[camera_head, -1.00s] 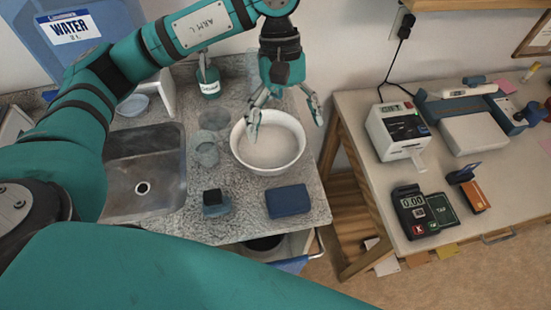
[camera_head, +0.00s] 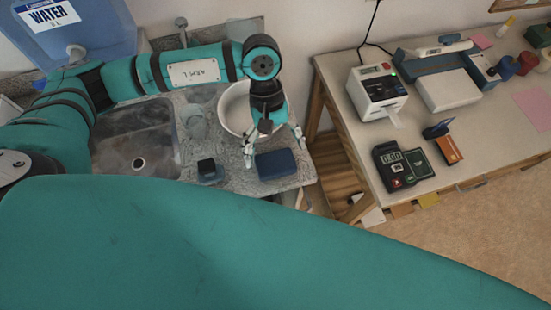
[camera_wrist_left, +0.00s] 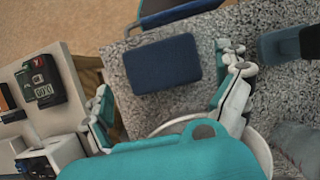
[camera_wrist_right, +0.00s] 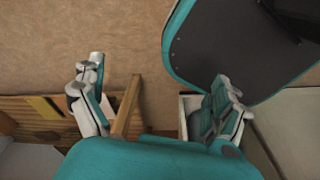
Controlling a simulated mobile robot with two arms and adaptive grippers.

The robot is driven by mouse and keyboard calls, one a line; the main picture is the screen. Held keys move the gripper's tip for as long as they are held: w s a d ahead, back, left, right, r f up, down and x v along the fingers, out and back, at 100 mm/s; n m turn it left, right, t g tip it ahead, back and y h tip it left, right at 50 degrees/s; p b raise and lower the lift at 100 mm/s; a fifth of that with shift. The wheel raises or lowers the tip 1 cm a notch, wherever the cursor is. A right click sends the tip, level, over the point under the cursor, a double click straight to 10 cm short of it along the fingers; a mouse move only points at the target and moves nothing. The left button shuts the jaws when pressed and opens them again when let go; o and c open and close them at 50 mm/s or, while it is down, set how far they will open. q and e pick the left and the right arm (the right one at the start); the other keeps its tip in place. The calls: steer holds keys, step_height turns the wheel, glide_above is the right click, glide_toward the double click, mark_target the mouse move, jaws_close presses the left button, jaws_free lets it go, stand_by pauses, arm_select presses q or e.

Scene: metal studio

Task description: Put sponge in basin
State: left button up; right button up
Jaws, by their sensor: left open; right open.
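The sponge, a dark blue rectangular block (camera_head: 277,165), lies flat on the granite counter near its front edge. It also shows in the left wrist view (camera_wrist_left: 162,64). The basin, a round white bowl (camera_head: 234,112), stands just behind it, partly hidden by my left arm. My left gripper (camera_head: 273,150) is open, pointing down over the back side of the sponge, with its fingers spread to either side. In the left wrist view my left gripper (camera_wrist_left: 168,85) has nothing between its fingers. My right gripper (camera_wrist_right: 160,75) is open and empty over the floor, away from the sponge.
A metal sink (camera_head: 138,145) is left of the basin. A small dark blue block-like item (camera_head: 208,171) sits left of the sponge, with glasses (camera_head: 196,120) behind it. A side table (camera_head: 340,90) on the right holds a printer (camera_head: 378,92) and a card terminal (camera_head: 392,165).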

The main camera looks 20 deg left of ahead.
mark_target(275, 161)
arm_select(q)
steer(key=p+x, duration=0.1)
steer(key=x, duration=0.2)
steer(key=shift+s+f, duration=0.15)
steer(key=shift+s, duration=0.15)
steer(key=shift+s+f, duration=0.1)
steer(key=shift+f, duration=0.1)
steer(key=shift+d, duration=0.1)
steer(key=shift+c, duration=0.7)
steer(key=c, duration=0.5)
arm_select(e)
steer(key=shift+s+d+r, duration=0.2)
steer(key=shift+s+r, duration=0.15)
steer(key=shift+r, duration=0.2)
steer(key=shift+s+d+r, duration=0.2)
steer(key=shift+s+r, duration=0.15)
steer(key=shift+r, duration=0.2)
arm_select(q)
steer(key=shift+c, duration=0.3)
